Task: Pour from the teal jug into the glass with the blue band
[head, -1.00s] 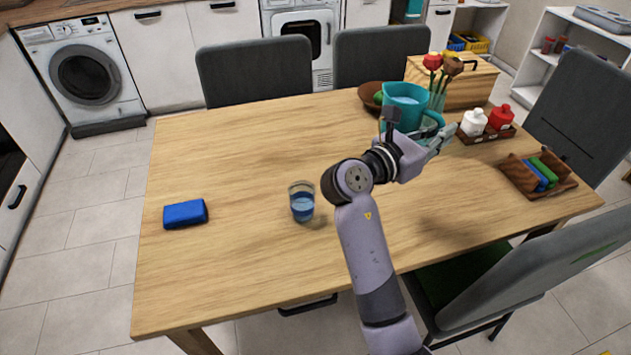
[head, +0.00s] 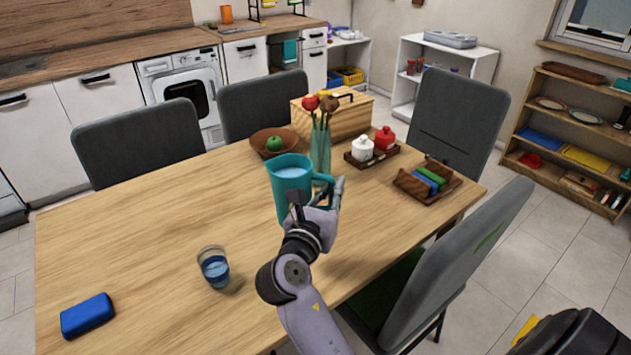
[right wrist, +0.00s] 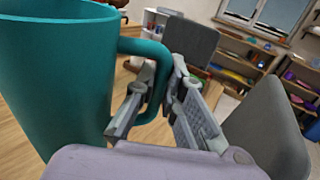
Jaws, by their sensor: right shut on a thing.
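The teal jug (head: 287,192) stands upright in my right gripper near the middle of the table, with pale liquid visible inside its rim. My right gripper (head: 337,190) is shut on the jug's handle; in the right wrist view the fingers (right wrist: 158,103) close around the handle, beside the jug's body (right wrist: 62,75). I cannot tell whether its base touches the table. The glass with the blue band (head: 213,267) stands upright on the table, left of and nearer than the jug, apart from it. My left gripper is not in view.
On the table (head: 130,215) are a blue block (head: 87,316), a bowl with a green fruit (head: 274,142), a flower vase (head: 320,150), a wooden box (head: 335,117), a shaker tray (head: 372,156) and a wooden holder (head: 427,182). The tabletop left of the glass is mostly clear.

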